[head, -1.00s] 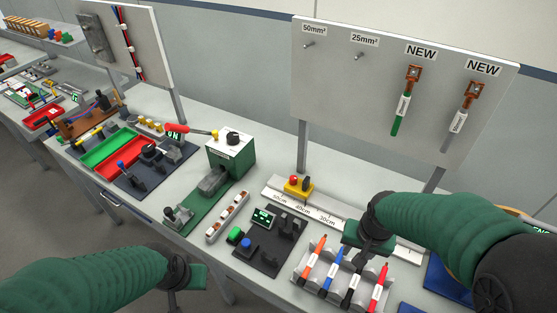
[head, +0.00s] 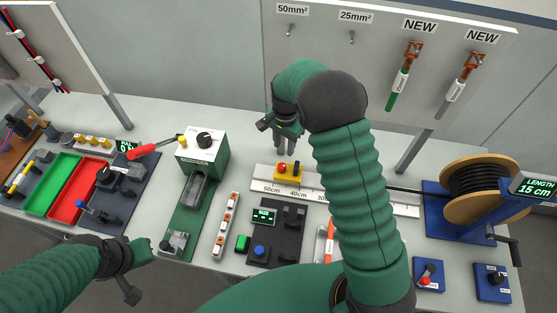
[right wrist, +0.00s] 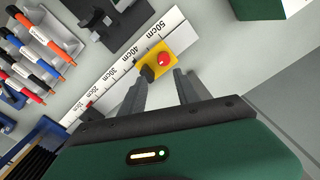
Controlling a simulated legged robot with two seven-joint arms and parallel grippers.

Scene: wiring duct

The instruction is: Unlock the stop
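The stop (head: 288,178) is a yellow block with a red button and a dark knob. It sits on the white ruler (head: 265,182) near the 40–50 cm marks. My right gripper (head: 284,147) is just behind and above the stop in the head view, pointing down. In the right wrist view the stop (right wrist: 153,57) lies just beyond the tips of the right gripper (right wrist: 160,76), whose fingers are apart with nothing between them. My left gripper (head: 142,262) is at the front edge of the bench at lower left; its finger opening is unclear.
A green machine (head: 203,155) stands left of the stop. A dark panel with buttons (head: 275,235) is in front. A cable spool (head: 480,190) with a length display reading 15 cm (head: 538,187) stands at right. My right arm hides part of the bench.

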